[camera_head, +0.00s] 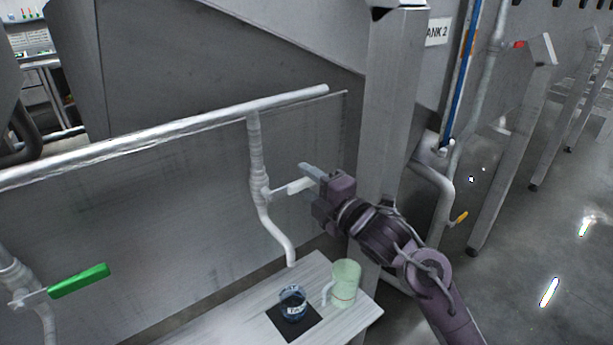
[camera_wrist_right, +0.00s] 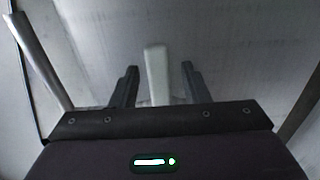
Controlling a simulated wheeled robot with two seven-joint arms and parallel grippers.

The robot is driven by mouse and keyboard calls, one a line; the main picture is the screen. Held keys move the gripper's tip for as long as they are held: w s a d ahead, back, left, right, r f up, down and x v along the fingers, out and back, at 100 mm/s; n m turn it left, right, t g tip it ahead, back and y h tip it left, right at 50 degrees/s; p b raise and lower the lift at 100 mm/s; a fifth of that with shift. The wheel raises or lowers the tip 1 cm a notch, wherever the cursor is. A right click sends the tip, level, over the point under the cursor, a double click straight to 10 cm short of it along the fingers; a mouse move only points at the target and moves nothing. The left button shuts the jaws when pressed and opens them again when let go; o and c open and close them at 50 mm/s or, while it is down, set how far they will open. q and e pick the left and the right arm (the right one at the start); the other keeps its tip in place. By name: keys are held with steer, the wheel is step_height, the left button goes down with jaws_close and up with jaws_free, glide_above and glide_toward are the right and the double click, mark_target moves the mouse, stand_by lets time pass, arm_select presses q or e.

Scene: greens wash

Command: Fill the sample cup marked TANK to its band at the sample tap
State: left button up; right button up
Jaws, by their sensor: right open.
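The sample tap's grey pipe (camera_head: 257,160) comes down from the rail, and its bent spout (camera_head: 285,248) ends above the bench. Its pale lever (camera_head: 290,188) sticks out to the right. My right gripper (camera_head: 308,182) is open at the lever's outer end; in the right wrist view the lever (camera_wrist_right: 157,75) lies between the two fingers, with gaps on both sides. A small clear cup (camera_head: 292,303) with a white label stands upright on a black mat (camera_head: 296,329) below the spout. The label's text and the cup's contents are too small to tell. No stream shows. My left gripper is not in view.
A pale green jug (camera_head: 345,283) stands on the bench (camera_head: 240,325), right of the cup. Another tap with a green handle (camera_head: 79,281) is at far left. A square steel post (camera_head: 392,100) stands behind my right arm.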

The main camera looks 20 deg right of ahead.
steer(key=shift+w+a, duration=0.15)
steer(key=shift+w, duration=0.25)
steer(key=shift+c, duration=0.4)
